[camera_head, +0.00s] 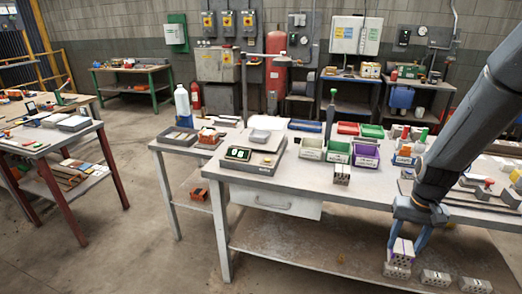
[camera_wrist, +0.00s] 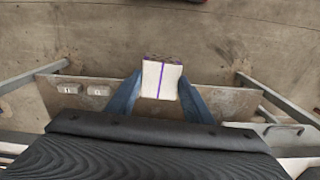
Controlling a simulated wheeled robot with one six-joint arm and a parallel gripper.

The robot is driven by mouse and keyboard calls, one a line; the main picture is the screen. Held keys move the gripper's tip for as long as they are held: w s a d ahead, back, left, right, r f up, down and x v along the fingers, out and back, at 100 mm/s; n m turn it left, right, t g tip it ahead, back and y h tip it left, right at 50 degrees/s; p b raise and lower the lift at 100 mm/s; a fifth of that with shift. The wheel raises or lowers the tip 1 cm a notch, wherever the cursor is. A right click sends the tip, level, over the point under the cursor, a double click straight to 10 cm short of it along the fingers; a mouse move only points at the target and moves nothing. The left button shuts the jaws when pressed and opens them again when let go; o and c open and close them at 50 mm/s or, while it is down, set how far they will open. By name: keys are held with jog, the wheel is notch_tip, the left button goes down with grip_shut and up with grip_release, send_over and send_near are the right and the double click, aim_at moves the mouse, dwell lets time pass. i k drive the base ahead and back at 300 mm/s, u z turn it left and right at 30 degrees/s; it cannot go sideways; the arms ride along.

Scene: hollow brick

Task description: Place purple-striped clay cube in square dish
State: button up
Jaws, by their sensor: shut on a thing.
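The purple-striped clay cube (camera_head: 402,252) is pale with thin purple stripes and perforations on one face. My gripper (camera_head: 408,243) points down and is shut on it, in front of the bench at the lower right. In the wrist view the cube (camera_wrist: 161,79) sits between the two blue fingers of my gripper (camera_wrist: 160,88). The cube appears over the lower shelf (camera_head: 330,255), near a grey hollow brick (camera_head: 397,271); whether they touch is unclear. I cannot identify the square dish with certainty.
More hollow bricks (camera_head: 435,278) (camera_head: 475,285) lie on the shelf to the right. The bench front is clear left of that brick.

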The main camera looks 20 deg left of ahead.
aim_at(259, 138)
jog(key=u, duration=0.4)
jog(key=k, duration=0.9)
jog(key=u, duration=0.85)
jog(key=i, duration=1.2)
jog(key=z, duration=0.5)
